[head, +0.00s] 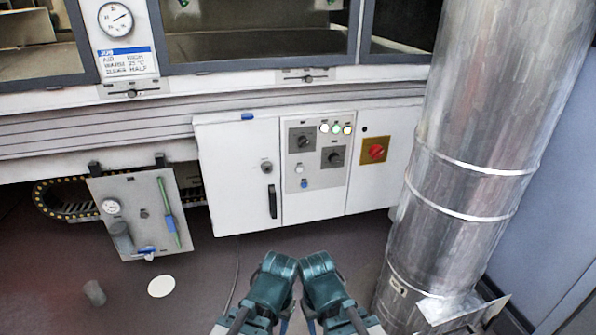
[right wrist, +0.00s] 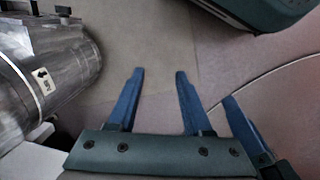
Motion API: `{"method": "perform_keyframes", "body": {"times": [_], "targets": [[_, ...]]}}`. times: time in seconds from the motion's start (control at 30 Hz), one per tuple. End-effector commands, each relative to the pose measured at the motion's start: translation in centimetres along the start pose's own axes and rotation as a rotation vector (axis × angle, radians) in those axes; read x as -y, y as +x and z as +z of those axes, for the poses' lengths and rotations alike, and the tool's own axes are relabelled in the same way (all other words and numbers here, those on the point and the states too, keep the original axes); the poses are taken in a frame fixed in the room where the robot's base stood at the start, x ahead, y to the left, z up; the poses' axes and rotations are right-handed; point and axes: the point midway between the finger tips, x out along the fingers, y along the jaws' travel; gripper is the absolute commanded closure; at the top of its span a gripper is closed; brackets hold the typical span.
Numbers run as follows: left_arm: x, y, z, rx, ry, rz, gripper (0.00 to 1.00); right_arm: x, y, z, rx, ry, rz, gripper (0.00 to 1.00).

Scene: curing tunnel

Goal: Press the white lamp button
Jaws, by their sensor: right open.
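The white control cabinet (head: 316,165) stands under the oven windows in the head view. A small white button (head: 299,168) sits on its middle panel, just above a blue button (head: 304,183). In the head view both arms are at the bottom centre, well short of the cabinet. Of my left gripper (head: 284,325) only a blue bit shows, too little to judge its jaws.
A wide metal duct (head: 470,150) stands on the right, close to my right arm; it also shows in the right wrist view (right wrist: 50,70). A hanging grey panel (head: 143,215) is at the left.

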Motion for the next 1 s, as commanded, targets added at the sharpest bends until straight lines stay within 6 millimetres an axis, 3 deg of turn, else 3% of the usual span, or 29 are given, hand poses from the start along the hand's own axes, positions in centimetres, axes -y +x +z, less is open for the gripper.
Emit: {"method": "perform_keyframes", "body": {"times": [0.17, 0.43, 1.0], "targets": [[0.0, 0.0, 0.0, 0.0, 0.0, 0.0, 0.5, 0.0, 0.0, 0.0, 0.0, 0.0, 0.0, 0.52], [0.0, 0.0, 0.0, 0.0, 0.0, 0.0, 0.5, 0.0, 0.0, 0.0, 0.0, 0.0, 0.0, 1.0], [0.0, 0.0, 0.0, 0.0, 0.0, 0.0, 0.5, 0.0, 0.0, 0.0, 0.0, 0.0, 0.0, 1.0]]}}
